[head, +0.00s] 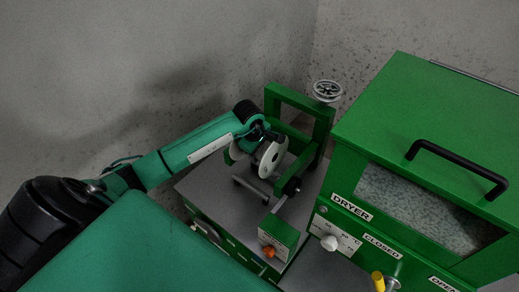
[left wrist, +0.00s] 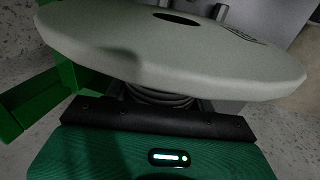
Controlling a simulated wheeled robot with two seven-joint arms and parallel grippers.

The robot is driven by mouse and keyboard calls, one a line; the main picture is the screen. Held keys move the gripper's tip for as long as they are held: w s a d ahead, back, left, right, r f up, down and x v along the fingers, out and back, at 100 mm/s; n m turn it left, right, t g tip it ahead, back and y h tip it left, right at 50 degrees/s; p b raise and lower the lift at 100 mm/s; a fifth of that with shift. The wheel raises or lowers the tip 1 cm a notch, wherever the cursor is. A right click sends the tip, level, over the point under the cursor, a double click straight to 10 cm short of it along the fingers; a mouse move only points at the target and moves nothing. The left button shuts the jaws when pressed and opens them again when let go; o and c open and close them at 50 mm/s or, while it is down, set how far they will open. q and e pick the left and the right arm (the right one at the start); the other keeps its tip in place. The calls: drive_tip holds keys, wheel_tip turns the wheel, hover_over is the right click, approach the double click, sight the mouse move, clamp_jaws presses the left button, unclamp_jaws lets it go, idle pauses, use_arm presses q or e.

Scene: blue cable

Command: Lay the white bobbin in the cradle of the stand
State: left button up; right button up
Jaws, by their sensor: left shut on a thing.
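The white bobbin (head: 271,160) is in my left gripper (head: 257,141), at the end of the arm coming from the left. It is held with its round flanges roughly upright, over a small grey stand (head: 281,201) on the grey bench top. I cannot tell whether the bobbin touches the stand; the cradle is largely hidden behind the bobbin and gripper. In the left wrist view, one pale flange (left wrist: 190,60) with a dark centre hole fills the upper part. Wound cable (left wrist: 160,96) shows below it, by the dark gripper edge. My right gripper is not in view.
A green frame (head: 318,121) with a handwheel (head: 327,90) stands close behind the bobbin. A green dryer (head: 420,130) with a black handle fills the right. A small green control box (head: 278,238) with an orange knob is in front. Bare bench top (head: 218,187) lies left of the stand.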

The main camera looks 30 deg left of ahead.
use_arm(q)
wheel_tip(320, 180, down, 8)
drive_tip(key=b, duration=0.7)
drive_tip(key=shift+f, duration=0.2)
idle(0.6)
idle(0.5)
drive_tip(key=shift+b, duration=0.45)
drive_tip(key=shift+f+b, duration=0.6)
drive_tip(key=shift+f, duration=0.05)
idle(0.4)
drive_tip(key=o, duration=1.6)
